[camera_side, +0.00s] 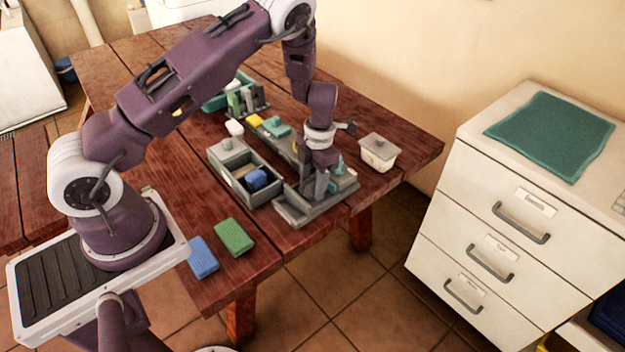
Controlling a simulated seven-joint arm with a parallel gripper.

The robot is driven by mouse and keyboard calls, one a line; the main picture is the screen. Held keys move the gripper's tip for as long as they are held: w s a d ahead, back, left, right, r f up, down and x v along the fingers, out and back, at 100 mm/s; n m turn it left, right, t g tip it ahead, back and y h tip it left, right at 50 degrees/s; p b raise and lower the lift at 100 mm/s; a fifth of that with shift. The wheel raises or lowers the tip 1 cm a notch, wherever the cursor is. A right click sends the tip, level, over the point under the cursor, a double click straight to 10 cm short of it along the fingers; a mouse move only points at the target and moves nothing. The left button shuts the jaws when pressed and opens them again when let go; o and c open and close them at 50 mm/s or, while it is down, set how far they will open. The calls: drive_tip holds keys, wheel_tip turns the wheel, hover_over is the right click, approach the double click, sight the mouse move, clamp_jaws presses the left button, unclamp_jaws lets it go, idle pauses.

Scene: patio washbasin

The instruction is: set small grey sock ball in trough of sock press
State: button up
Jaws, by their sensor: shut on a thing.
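My gripper (312,193) points down over the grey sock press (290,212) near the right end of the wooden table. Its fingers are shut on a small grey thing, which I take to be the small grey sock ball; the fingers and wrist mostly hide it. The gripper is at or just above the press's low grey base. The picture does not show clearly whether the ball touches the trough, which is largely hidden behind the gripper.
Left of the press stands a grey open box (265,192) holding a blue bundle (256,180). A lidded pale tub (378,152) is at right. Green (234,237) and blue (202,257) sponge-like blocks lie in front. The table's right end (420,150) is clear.

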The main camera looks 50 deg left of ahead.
drive_tip(key=o, duration=1.4)
drive_tip(key=shift+r, duration=0.2)
drive_tip(key=r, duration=0.5)
drive_tip(key=w+r, duration=0.1)
drive_tip(key=r, duration=0.1)
drive_tip(key=shift+d+r, duration=0.15)
drive_tip(key=shift+d, duration=0.1)
drive_tip(key=s+d+r+m+t+h, duration=0.1)
drive_tip(key=s+d+r+m, duration=0.15)
drive_tip(key=r+m, duration=0.35)
drive_tip(key=s+d+r+m+t, duration=0.1)
drive_tip(key=s+d+r+m, duration=0.1)
drive_tip(key=s+r+m, duration=0.45)
drive_tip(key=s+d+r+m+t+h, duration=0.15)
drive_tip(key=r+m, duration=0.25)
drive_tip(key=r, duration=0.5)
drive_tip(key=s+r+m+t, duration=0.1)
drive_tip(key=s+m, duration=0.4)
drive_tip(key=m, duration=0.1)
drive_tip(key=s+r+m+t+y, duration=0.1)
drive_tip(key=s+r+m, duration=0.1)
drive_tip(key=s+m, duration=0.3)
drive_tip(key=s+d+r+m+t+y, duration=0.1)
drive_tip(key=s+r+m, duration=0.1)
drive_tip(key=s+m, duration=0.4)
drive_tip(key=shift+s+r+m+t, duration=0.1)
drive_tip(key=shift+m+t, duration=0.15)
drive_tip(key=shift+m, duration=0.5)
